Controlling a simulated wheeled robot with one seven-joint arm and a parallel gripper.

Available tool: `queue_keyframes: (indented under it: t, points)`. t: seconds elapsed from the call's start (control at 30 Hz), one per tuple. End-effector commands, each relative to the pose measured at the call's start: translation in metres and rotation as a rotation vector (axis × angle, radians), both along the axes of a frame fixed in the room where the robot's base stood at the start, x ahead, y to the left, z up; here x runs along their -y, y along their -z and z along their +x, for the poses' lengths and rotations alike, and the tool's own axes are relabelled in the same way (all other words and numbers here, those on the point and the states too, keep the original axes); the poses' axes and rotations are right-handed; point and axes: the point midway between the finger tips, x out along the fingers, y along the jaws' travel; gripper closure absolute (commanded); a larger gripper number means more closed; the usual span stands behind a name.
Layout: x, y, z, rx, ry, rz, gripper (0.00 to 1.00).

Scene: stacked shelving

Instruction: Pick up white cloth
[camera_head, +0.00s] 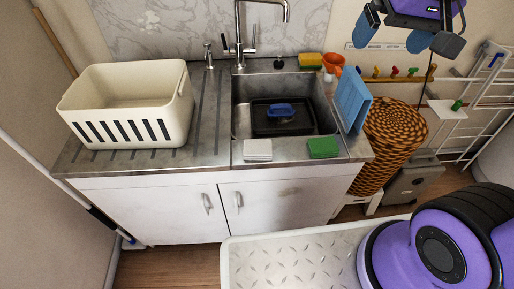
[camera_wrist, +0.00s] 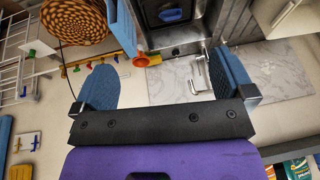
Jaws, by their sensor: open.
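A small white folded cloth (camera_head: 258,150) lies flat on the front rim of the steel sink, left of a green folded cloth or sponge (camera_head: 323,147). I cannot make out the white cloth in the wrist view. My gripper (camera_head: 393,34) is raised at the upper right, well above and to the right of the sink, apart from the cloth. Its two blue fingers are spread wide, and in the wrist view my gripper (camera_wrist: 165,82) holds nothing between them.
A cream slotted basin (camera_head: 123,133) stands on the left drainboard. The sink holds a dark tray (camera_head: 266,128) with a blue-handled item (camera_head: 281,112). A blue cloth (camera_head: 352,98) hangs at the sink's right edge, near a patterned basket (camera_head: 394,130). A tall tap (camera_head: 239,45) stands behind.

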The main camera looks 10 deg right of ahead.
Motion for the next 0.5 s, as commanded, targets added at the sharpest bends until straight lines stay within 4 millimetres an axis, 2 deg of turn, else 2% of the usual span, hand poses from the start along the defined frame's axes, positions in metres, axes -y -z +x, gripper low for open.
queue_keyframes:
  t: [0.03,0.2,0.37,0.5]
  points:
    - [-0.01,0.009,0.012,-0.027,-0.005,0.008,0.0]
    - [-0.042,0.041,0.047,-0.097,0.005,0.026,0.0]
    - [-0.075,0.078,0.073,-0.162,0.018,0.029,0.0]
    - [-0.105,0.116,0.09,-0.213,0.033,0.02,0.0]
